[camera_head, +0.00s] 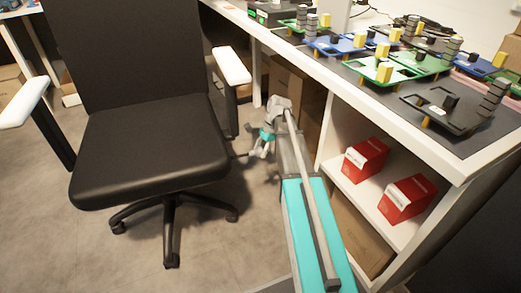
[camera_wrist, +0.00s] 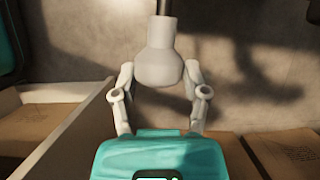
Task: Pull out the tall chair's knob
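The tall black chair (camera_head: 150,150) stands at the left in the head view. My gripper (camera_head: 259,149) is low beside the right edge of its seat, by a thin dark rod coming from under it. In the wrist view, the pale bulb-shaped knob (camera_wrist: 163,55) sits on a dark stem between the two fingers of my gripper (camera_wrist: 161,75). Both fingertips lean in against the sides of the knob, with no clear gap seen. In the head view the knob is too small to make out from the fingers.
Cartons (camera_head: 362,235) stand beneath the desk, and cardboard shows on both sides in the wrist view. The floor (camera_head: 60,250) at the front left is clear.

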